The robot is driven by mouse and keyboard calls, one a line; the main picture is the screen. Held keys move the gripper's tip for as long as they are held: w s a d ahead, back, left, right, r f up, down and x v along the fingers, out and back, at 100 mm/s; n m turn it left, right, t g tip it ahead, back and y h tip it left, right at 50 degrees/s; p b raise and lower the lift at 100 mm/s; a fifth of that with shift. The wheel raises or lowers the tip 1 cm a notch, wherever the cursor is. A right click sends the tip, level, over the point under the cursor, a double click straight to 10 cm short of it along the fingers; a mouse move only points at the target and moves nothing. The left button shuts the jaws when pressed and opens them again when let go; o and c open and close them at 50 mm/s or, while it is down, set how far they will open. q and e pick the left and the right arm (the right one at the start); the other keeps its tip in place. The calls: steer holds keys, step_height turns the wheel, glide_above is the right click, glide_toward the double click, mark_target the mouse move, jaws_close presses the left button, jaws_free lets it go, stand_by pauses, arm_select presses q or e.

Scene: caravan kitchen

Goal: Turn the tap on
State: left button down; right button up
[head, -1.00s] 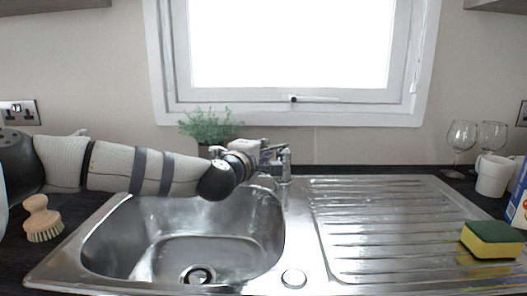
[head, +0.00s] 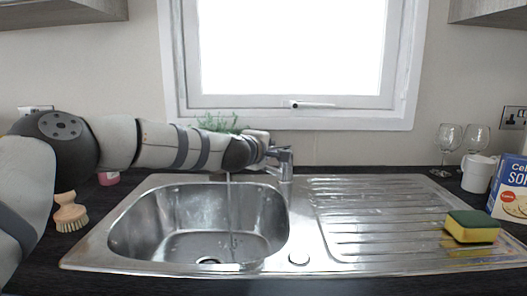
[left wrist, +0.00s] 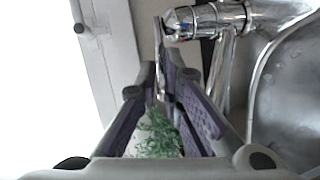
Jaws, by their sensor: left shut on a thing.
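The chrome tap (head: 285,166) stands at the back of the sink, between the basin (head: 119,226) and the drainer. My left arm reaches across from the left, and my left gripper (head: 269,153) is at the top of the tap. In the left wrist view, the left gripper (left wrist: 162,72) has its fingertips closed around the tap's thin lever (left wrist: 158,42). The tap body (left wrist: 225,18) is just beyond. A thin stream of water (head: 230,215) falls into the basin below my arm. The spout is partly hidden by my arm. My right gripper is not in view.
A green plant (head: 220,123) is behind my arm, under the window. The ribbed drainer (head: 350,210) is clear except for a sponge (head: 471,227) at its right. A white mug (head: 478,174), wine glasses (head: 447,140) and a box (head: 511,190) stand farther right.

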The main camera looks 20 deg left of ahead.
arm_select(q)
steer(key=shift+w+r+m+g, duration=0.3)
steer(key=shift+w+r+g, duration=0.1)
steer(key=shift+g, duration=0.3)
steer(key=shift+a+r, duration=0.1)
steer(key=shift+r, duration=0.2)
steer(key=c, duration=2.2)
jaws_free()
steer(key=shift+y, duration=0.3)
steer(key=shift+o, duration=0.9)
steer(key=shift+w+f, duration=0.15)
steer(key=shift+w, duration=0.25)
steer(key=shift+s, duration=0.15)
steer(key=v, duration=1.2)
